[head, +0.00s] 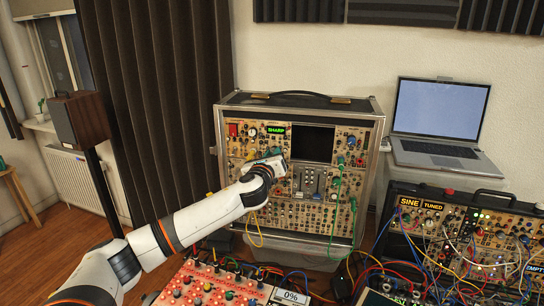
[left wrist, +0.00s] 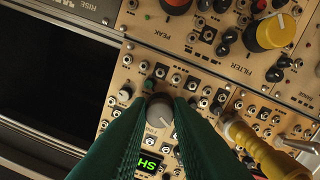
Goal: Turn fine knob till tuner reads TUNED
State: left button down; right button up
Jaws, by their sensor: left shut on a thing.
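The tuner display (head: 276,130) is lit green and reads SHARP, on the upper left of the tall modular case (head: 374,140). My left gripper (head: 277,152) is at the panel just below it, and hides the knob there in the head view. In the left wrist view, its green fingers (left wrist: 159,106) are shut on the grey fine knob (left wrist: 160,118), one on each side. Lettering by the knob is partly covered. Between the fingers, part of a green display (left wrist: 148,166) shows the letters HS. My right gripper is out of view.
Green cables (head: 334,215) hang on the case's right. A second synth case (head: 488,198) carries SINE and TUNED labels. A laptop (head: 440,110) sits behind it.

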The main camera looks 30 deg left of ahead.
pick_arm(q)
jog(key=shift+d+n+b, duration=0.1)
jog(key=shift+n+b, duration=1.25)
jog(key=shift+n, duration=4.35)
jog(key=c, duration=1.3)
grip_release()
jog(key=b+v, duration=0.3)
jog(key=v, duration=0.9)
jog(key=shift+f, duration=0.15)
